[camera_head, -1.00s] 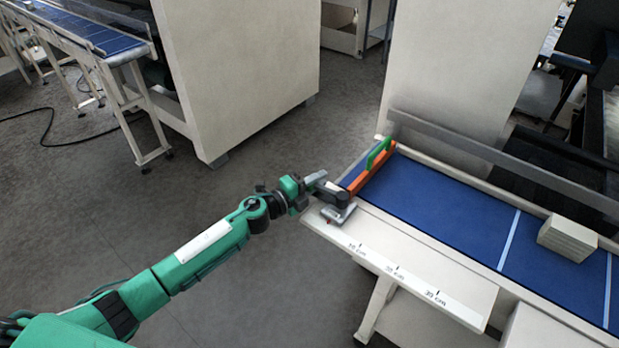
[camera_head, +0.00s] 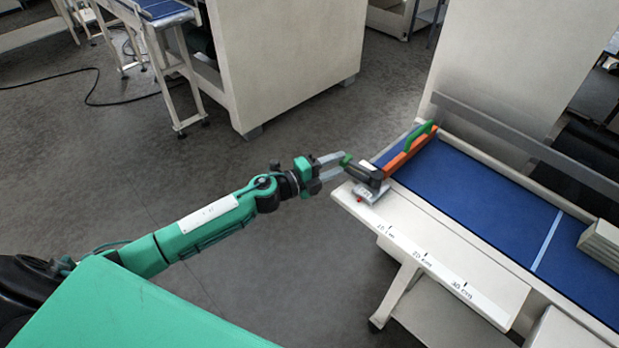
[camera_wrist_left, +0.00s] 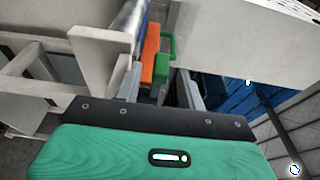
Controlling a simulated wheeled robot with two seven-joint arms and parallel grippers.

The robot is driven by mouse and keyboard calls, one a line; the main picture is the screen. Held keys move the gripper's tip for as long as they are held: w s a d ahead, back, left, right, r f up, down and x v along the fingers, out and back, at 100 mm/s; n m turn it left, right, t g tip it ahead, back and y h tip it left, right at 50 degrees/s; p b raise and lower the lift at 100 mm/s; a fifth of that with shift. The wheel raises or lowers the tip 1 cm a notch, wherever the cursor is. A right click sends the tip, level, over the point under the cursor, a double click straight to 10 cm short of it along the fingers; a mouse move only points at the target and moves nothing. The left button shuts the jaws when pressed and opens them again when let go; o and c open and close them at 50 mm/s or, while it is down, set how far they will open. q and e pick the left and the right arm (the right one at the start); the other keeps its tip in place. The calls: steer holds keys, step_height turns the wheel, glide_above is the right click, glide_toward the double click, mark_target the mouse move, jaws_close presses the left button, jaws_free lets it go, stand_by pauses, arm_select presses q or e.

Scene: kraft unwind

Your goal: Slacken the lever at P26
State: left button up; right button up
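A small label on the base is too small to read. Contact cannot be told. My right gripper is out of view.
The white table edge (camera_head: 430,260) carries a centimetre scale. A pale stacked block (camera_head: 601,243) sits on the belt at the right. A metal rail (camera_head: 520,140) runs along the belt's far side. Bare grey floor (camera_head: 230,290) lies left of the table.

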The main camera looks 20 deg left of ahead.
arm_select(q)
steer(key=b+v, duration=0.2)
steer(key=v, duration=0.6)
steer(key=shift+b, duration=0.4)
steer(key=shift+s+a, duration=0.1)
